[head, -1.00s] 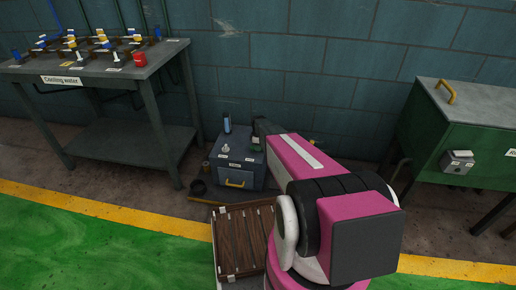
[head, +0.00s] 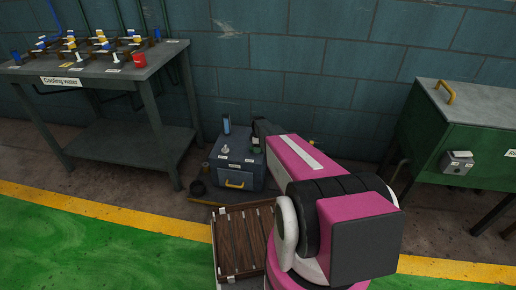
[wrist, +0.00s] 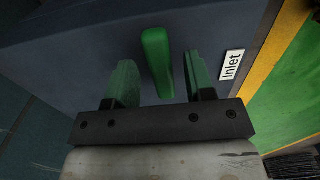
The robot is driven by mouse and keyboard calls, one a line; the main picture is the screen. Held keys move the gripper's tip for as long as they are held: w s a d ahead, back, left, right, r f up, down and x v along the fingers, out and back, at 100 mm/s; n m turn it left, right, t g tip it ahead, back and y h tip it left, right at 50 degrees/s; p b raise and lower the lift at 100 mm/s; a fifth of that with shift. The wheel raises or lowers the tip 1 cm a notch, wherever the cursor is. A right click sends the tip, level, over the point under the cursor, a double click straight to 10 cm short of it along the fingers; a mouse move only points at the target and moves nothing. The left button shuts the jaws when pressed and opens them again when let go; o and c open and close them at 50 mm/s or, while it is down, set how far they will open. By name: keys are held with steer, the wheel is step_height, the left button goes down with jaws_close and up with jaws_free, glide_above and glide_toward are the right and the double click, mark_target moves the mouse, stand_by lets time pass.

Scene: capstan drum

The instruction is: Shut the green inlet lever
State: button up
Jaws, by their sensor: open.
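The green inlet lever (wrist: 158,62) shows in the wrist view as a rounded green bar standing out from a dark blue-grey face. A white label reading "Inlet" (wrist: 232,65) is to its right. My gripper (wrist: 160,82) is open, with one finger on each side of the lever's line and a visible gap on both sides. Whether the fingertips reach past the lever's end is hard to tell. In the head view the blue-grey box (head: 226,170) stands on the floor by the wall, and my pink arm extends to its right side, hiding part of it.
A grey table (head: 110,72) marked "Cooling water" with several valves stands at the left. A green cabinet (head: 432,140) stands at the right. A dark slatted wooden pallet (head: 240,240) lies in front of the box. The green floor at the left is clear.

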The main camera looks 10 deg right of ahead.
step_height(320, 180, up, 11)
stand_by(0.5)
steer(key=shift+s+f, duration=0.1)
